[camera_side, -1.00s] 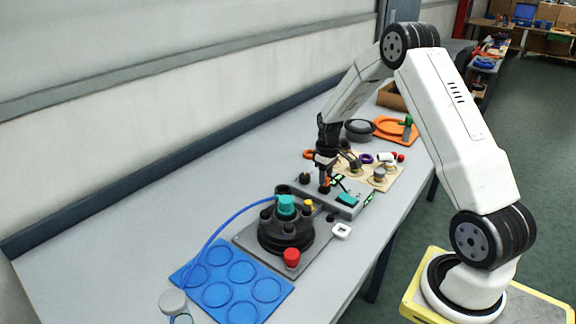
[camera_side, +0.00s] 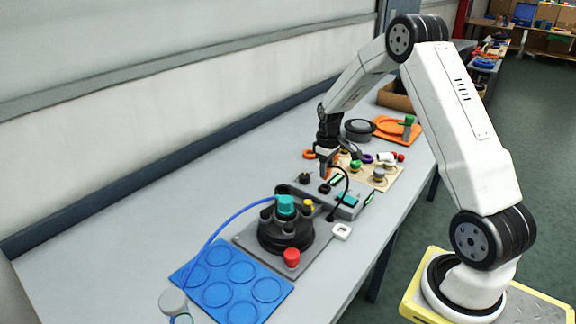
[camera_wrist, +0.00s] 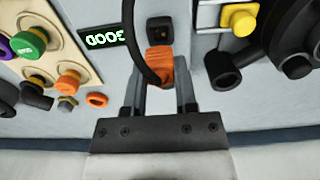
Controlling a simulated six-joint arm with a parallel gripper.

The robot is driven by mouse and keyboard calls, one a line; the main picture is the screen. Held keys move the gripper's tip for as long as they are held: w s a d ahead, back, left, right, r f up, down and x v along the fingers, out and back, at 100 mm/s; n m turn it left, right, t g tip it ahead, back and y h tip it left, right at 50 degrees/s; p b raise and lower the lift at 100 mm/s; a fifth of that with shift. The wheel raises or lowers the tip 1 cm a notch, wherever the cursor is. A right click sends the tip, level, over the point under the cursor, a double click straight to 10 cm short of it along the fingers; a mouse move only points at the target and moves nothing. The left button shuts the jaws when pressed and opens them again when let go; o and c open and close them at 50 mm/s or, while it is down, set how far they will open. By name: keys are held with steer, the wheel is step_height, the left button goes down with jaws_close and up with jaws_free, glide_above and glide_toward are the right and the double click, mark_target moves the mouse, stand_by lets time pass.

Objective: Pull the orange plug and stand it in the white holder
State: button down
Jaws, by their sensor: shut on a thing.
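The orange plug (camera_side: 326,173) is between the fingers of my gripper (camera_side: 327,164), which is shut on it and holds it above the grey panel (camera_side: 350,204). In the wrist view the plug (camera_wrist: 160,62) sits between both fingertips (camera_wrist: 160,78), with a black cable looping from it. A dark square socket (camera_wrist: 160,29) shows empty just beyond the plug. A small white square piece with an opening, apparently the white holder (camera_side: 341,231), stands at the right edge of the grey base, nearer the camera than my gripper.
A black round turret with a teal top (camera_side: 286,206) and a red knob (camera_side: 291,257) stand near the holder. A blue mat (camera_side: 232,284) lies in front. A beige board with coloured knobs (camera_side: 380,180) is behind. The black cable (camera_side: 346,182) arcs over the panel.

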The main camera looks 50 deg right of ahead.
steer(key=shift+r, duration=0.6)
stand_by(0.3)
steer(key=s+a, duration=0.9)
steer(key=s, duration=0.2)
steer(key=shift+s+a, duration=0.25)
steer(key=shift+s, duration=0.1)
steer(key=shift+f, duration=0.2)
stand_by(0.5)
steer(key=shift+f, duration=3.2)
steer(key=shift+f, duration=1.05)
jaws_free()
